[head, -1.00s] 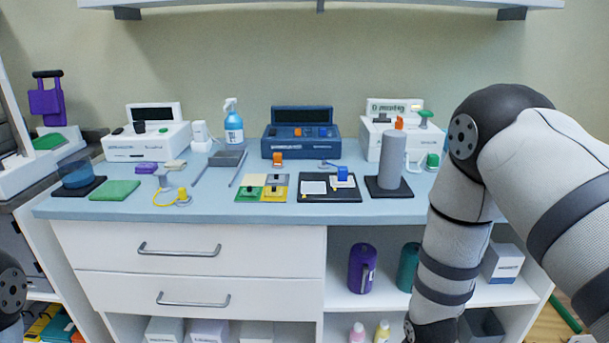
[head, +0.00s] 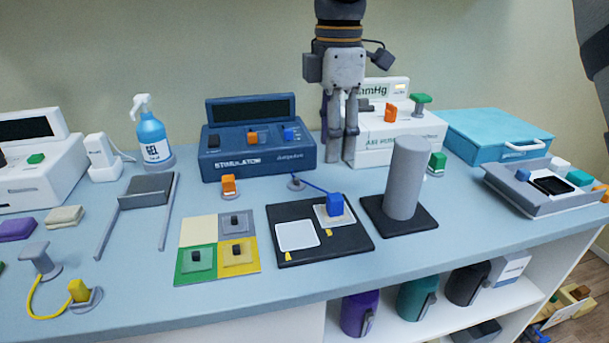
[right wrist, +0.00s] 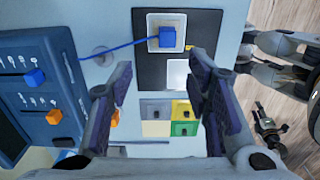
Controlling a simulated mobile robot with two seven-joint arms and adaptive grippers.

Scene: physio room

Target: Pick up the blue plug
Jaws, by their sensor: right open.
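The blue plug (head: 334,204) stands on a white pad on the right part of a black board (head: 290,258). A blue lead runs from it to a small grey post near the stimulator. My right gripper (head: 342,158) points down behind the plug, in front of the white device. In the right wrist view the blue plug (right wrist: 167,37) lies beyond the spread fingers, with nothing between them. That gripper (right wrist: 150,80) is open and apart from the plug.
A grey cylinder (head: 405,180) on a black base stands close right of the board. The blue stimulator (head: 258,150) is behind, with an orange plug (head: 228,185) before it. A tile of coloured squares (head: 217,268) lies left.

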